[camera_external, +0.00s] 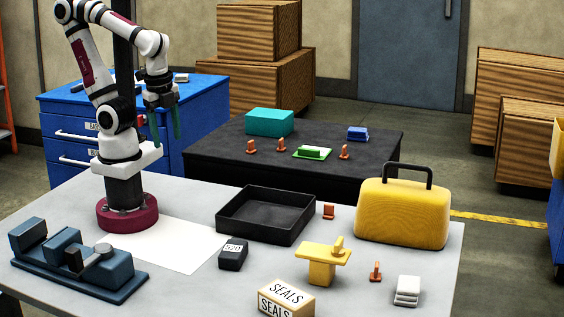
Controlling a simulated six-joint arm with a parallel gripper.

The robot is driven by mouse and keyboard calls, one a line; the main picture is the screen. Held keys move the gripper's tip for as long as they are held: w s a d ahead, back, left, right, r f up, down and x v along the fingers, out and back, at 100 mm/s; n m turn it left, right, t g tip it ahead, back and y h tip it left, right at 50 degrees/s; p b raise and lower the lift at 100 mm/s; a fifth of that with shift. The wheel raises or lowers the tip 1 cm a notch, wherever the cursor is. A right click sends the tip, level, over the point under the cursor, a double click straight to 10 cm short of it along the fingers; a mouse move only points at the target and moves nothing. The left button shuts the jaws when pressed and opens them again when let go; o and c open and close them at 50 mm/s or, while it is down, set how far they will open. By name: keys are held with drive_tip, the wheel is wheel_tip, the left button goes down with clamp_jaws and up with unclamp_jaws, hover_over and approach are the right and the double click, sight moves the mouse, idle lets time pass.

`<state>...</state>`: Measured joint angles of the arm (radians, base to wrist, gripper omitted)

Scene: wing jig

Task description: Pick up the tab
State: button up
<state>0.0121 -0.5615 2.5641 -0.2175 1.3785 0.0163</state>
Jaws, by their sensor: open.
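My gripper (165,124) hangs from the raised arm at the upper left, pointing down. Its two green fingers are apart and nothing is between them. It is far from the small parts. Small orange tab-like pieces stand in several places: one beside the black tray (328,212), one near the front right of the grey table (375,271), and others on the dark table behind (345,152). A yellow stand (320,262) on the grey table carries a small yellow upright piece (338,245). I cannot tell which piece is the tab.
The grey table also holds an empty black tray (228,222), a yellow case (402,215), a dark block (233,254), a SEALS box (287,300), a white stack (407,291) and a dark blue vise-like tool (80,262). A white sheet (165,246) lies flat near my base.

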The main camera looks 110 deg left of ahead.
drive_tip(key=shift+c, duration=1)
drive_tip(key=n+t+h, duration=0.2)
drive_tip(key=n+t, duration=0.2)
drive_tip(key=n, duration=0.2)
hover_over(327, 205)
drive_tip(key=s, duration=0.5)
wheel_tip(327, 205, down, 6)
drive_tip(key=x, duration=1.5)
drive_tip(key=shift+a+f, duration=0.4)
clamp_jaws()
